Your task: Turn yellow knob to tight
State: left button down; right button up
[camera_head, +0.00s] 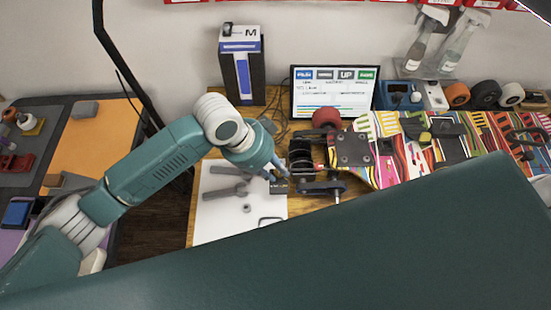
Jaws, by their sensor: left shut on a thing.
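My left gripper (277,181) reaches in from the left and points down beside the dark vise-like clamp (303,160) on the wooden bench. It is shut on a small dark piece (279,188) at the clamp's left side, whose shape is mostly hidden by the fingers. I cannot make out a yellow knob there. A small yellow-green part (425,138) sits on the colourful skateboard deck (385,175), well to the right of my gripper. My right gripper is not in view.
A white sheet with a grey wrench (227,191) lies left of the clamp. A red wheel (326,118), a screen (334,92) and a black box (242,68) stand behind. Spray bottles and several wheels are at the back right. A large teal surface hides the bench front.

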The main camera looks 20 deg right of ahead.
pick_arm(q)
jog(key=n+p, duration=0.1)
jog(key=p, duration=0.1)
jog(key=n+t+p, duration=0.1)
jog(key=n+p, duration=0.1)
jog(key=n+t+p, duration=0.1)
jog(key=n+p, duration=0.1)
jog(key=p, duration=0.1)
jog(key=shift+s+r+y, duration=0.25)
jog(key=shift+y, duration=0.05)
jog(key=shift+f+n+t+p, duration=0.15)
jog(key=shift+n+t+p, duration=0.15)
jog(key=shift+n+p, duration=0.75)
jog(key=shift+f+n+p, duration=0.15)
jog(key=shift+n+p, duration=0.25)
jog(key=shift+n, duration=0.15)
jog(key=shift+a+t+y, duration=0.1)
jog(key=shift+t+y, duration=0.2)
jog(key=c, duration=1.5)
grip_release()
jog(key=shift+c, duration=0.2)
jog(key=shift+s, duration=0.1)
